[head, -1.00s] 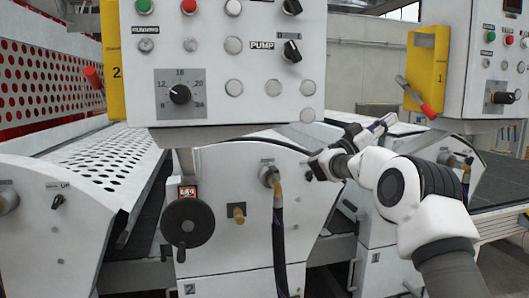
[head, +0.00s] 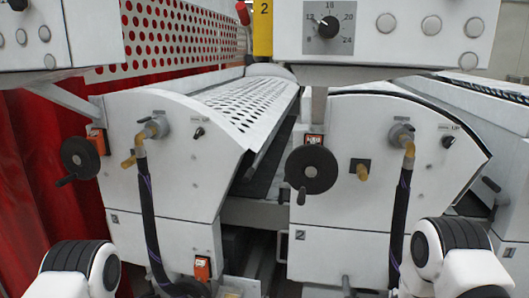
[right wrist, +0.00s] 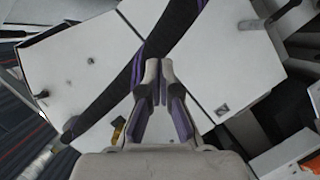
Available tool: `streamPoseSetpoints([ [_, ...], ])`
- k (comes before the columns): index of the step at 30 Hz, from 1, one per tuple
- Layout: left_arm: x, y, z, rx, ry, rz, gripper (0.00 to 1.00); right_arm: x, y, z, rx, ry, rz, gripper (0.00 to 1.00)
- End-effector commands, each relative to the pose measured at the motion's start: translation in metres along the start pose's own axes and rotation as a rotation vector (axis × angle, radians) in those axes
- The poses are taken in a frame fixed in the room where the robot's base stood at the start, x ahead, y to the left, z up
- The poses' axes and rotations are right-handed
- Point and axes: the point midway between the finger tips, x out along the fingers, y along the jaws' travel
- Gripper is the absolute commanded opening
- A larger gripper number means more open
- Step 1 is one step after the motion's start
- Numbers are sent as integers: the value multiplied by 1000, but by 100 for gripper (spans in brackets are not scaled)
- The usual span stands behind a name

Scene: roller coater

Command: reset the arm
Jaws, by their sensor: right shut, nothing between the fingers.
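My right arm (head: 455,255) shows at the bottom right of the head view, bent low in front of the machine. My left arm (head: 80,268) shows at the bottom left. Neither gripper can be made out clearly in the head view. In the right wrist view, my right gripper (right wrist: 159,70) is shut and empty, with purple pads on its pale fingers. A dark hose with purple stripes (right wrist: 168,35) crosses the picture beyond the fingertips. I cannot tell how far it is from them. My left gripper is out of view.
Two white roller units stand ahead, with black handwheels (head: 312,169) and dark hanging hoses (head: 400,210). A control panel (head: 385,30) overhangs the right unit. A perforated cover (head: 250,105) lies between them. Red curtain-like material (head: 40,200) is at the left.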

Motion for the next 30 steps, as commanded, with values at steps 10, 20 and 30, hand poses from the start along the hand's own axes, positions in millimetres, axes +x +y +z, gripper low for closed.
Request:
streamPoseSetpoints([
  [10,7,0,0,0,0,0,40,-228,-148,153,115,-496,-747,0],
  [20,6,0,0,0,0,0,40,-358,-144,198,375,-1029,-888,0],
  [30,6,0,0,0,0,0,40,-356,-144,198,386,-1029,-880,0],
])
